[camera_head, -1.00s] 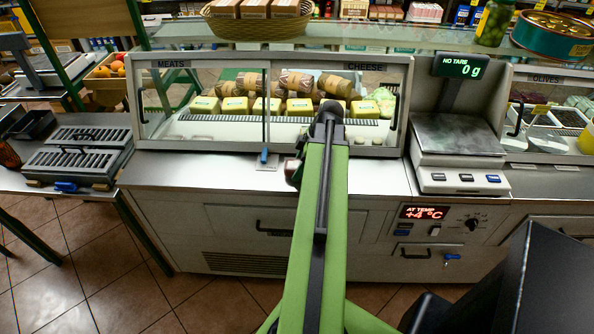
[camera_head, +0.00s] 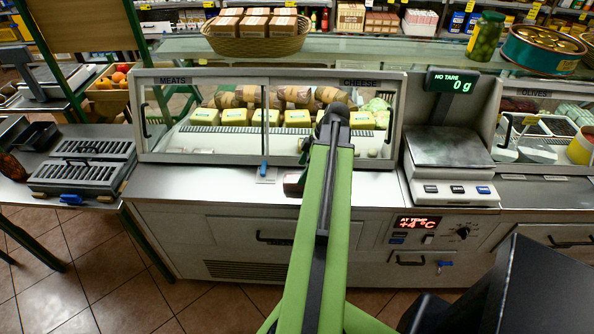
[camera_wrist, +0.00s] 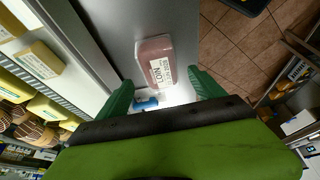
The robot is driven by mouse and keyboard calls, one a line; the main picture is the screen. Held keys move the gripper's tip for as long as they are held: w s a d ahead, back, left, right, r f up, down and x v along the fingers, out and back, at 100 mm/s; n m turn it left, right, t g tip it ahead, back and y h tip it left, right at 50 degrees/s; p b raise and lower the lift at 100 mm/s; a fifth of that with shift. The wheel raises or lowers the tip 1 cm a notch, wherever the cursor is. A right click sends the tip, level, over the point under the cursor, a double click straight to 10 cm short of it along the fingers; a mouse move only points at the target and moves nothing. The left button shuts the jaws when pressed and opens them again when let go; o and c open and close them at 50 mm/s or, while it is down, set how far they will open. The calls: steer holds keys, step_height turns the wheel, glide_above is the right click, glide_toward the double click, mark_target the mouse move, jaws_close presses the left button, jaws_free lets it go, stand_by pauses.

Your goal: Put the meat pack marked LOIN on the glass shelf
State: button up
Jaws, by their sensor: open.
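The meat pack marked LOIN (camera_wrist: 154,62) is a pink pack with a white label. In the wrist view it lies on the grey metal counter, close to its edge, ahead of and between the fingers. My gripper (camera_wrist: 163,92) is open, with one green finger to each side and nothing held. The glass shelf (camera_head: 390,50) runs above the display case.
The display case (camera_head: 200,158) holds cheeses. A scale (camera_head: 447,150) stands right of it, a grill (camera_head: 84,165) left.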

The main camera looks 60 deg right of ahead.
steer(key=p+v, duration=0.3)
steer(key=v, duration=0.2)
steer(key=shift+s+d+r+p, duration=0.1)
steer(key=shift+r+p, duration=0.2)
steer(key=shift+r, duration=0.1)
